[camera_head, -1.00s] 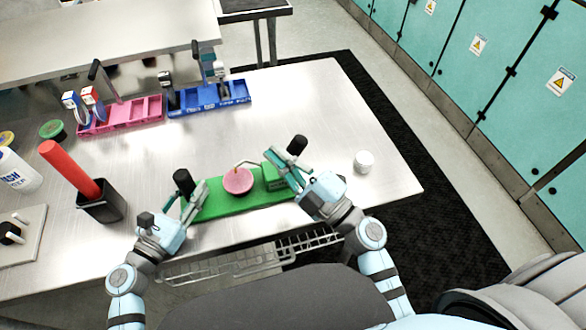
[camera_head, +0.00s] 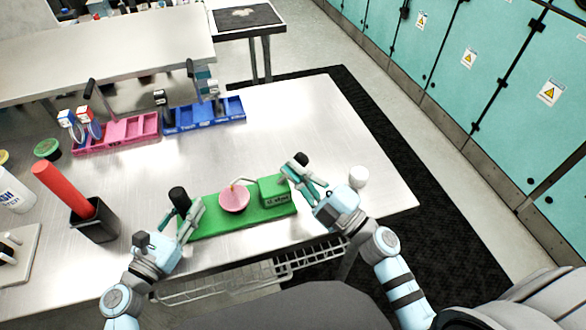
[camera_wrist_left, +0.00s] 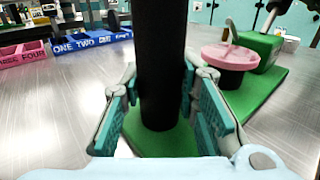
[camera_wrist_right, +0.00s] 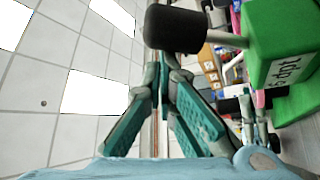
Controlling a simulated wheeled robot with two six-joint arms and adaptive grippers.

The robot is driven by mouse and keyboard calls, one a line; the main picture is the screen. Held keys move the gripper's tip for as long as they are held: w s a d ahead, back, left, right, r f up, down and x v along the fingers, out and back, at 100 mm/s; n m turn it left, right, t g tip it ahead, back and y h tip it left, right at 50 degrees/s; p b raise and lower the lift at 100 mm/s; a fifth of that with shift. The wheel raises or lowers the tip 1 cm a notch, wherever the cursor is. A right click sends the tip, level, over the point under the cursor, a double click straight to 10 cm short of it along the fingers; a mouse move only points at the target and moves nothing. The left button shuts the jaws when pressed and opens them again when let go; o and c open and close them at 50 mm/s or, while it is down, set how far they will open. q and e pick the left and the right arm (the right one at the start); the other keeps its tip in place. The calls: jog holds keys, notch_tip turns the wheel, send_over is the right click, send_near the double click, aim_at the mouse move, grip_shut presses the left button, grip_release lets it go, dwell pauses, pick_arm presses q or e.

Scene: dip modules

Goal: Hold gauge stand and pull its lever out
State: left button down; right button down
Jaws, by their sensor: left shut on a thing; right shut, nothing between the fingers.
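The gauge stand has a long green base (camera_head: 255,216), a pink round dial (camera_head: 234,199) and a green block (camera_head: 274,191) at its right end. A black post (camera_head: 179,198) stands at the left end. My left gripper (camera_head: 190,213) is shut around this post; the left wrist view shows the fingers on both sides of it (camera_wrist_left: 160,70). The lever's black knob (camera_wrist_right: 176,28) sits on a short grey rod (camera_wrist_right: 226,39) from the block. My right gripper (camera_wrist_right: 172,68) is shut and empty, its tips close to the knob; whether they touch is unclear.
A black cup (camera_head: 96,222) with a red stick stands left of the stand. Pink (camera_head: 120,132) and blue (camera_head: 205,115) trays lie at the back. A white round object (camera_head: 359,177) is close by my right gripper.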

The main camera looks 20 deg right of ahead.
aim_at(176, 191)
jog(key=shift+a, duration=0.1)
notch_tip(176, 191, up, 3)
jog(key=s+a, duration=0.1)
jog(key=a, duration=0.2)
pick_arm(q)
jog(key=c, duration=1.1)
grip_release()
pick_arm(e)
jog(key=f+v, duration=0.1)
jog(key=v, duration=0.9)
jog(key=shift+a+f, duration=0.2)
jog(key=shift+f, duration=0.05)
pick_arm(q)
notch_tip(176, 191, up, 8)
jog(key=p, duration=0.7)
jog(key=shift+f, duration=0.25)
pick_arm(e)
notch_tip(176, 191, up, 7)
jog(key=shift+f, duration=0.1)
